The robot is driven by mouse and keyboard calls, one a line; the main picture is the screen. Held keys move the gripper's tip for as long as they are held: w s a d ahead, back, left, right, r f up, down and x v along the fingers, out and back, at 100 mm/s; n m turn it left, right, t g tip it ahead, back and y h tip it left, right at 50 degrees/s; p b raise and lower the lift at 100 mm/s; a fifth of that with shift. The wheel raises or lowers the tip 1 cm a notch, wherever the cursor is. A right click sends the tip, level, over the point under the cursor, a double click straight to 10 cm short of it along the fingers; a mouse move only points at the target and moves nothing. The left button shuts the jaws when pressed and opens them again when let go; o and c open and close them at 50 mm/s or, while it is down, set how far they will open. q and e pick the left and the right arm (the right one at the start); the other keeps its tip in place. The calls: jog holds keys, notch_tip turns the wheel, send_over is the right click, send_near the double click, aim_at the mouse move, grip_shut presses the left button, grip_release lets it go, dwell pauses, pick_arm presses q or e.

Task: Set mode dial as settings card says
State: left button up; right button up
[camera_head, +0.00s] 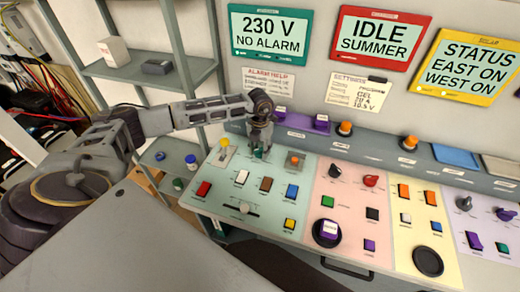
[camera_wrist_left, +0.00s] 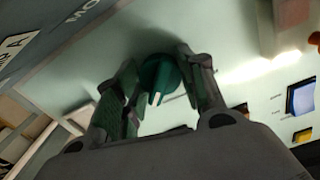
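The mode dial, a round dark green knob (camera_wrist_left: 160,78) with a white pointer mark, sits on the pale green panel in the left wrist view. Its mark points toward the bottom of that picture. In the head view it is mostly hidden under my left gripper (camera_head: 260,146). In the left wrist view the fingers of my left gripper (camera_wrist_left: 162,88) stand on either side of the dial, spread apart; firm contact does not show. The settings card (camera_head: 356,92) hangs on the wall; "GEL", "20 A" and "10.5 V" seem readable, the smaller lines are blurred. My right gripper is not in view.
A slider (camera_head: 243,209) lies below. A grey ledge (camera_head: 345,146) runs behind the panels.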

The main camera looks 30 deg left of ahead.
pick_arm(q)
jog(key=c, duration=0.3)
jog(key=shift+c, duration=0.2)
jog(key=shift+n, duration=0.6)
jog(key=shift+n+b, duration=0.45)
jog(key=shift+n, duration=0.45)
jog(key=n+b, duration=0.1)
jog(key=n, duration=0.9)
jog(key=shift+a+r, duration=0.1)
jog(key=n, duration=0.3)
jog(key=shift+n, duration=0.9)
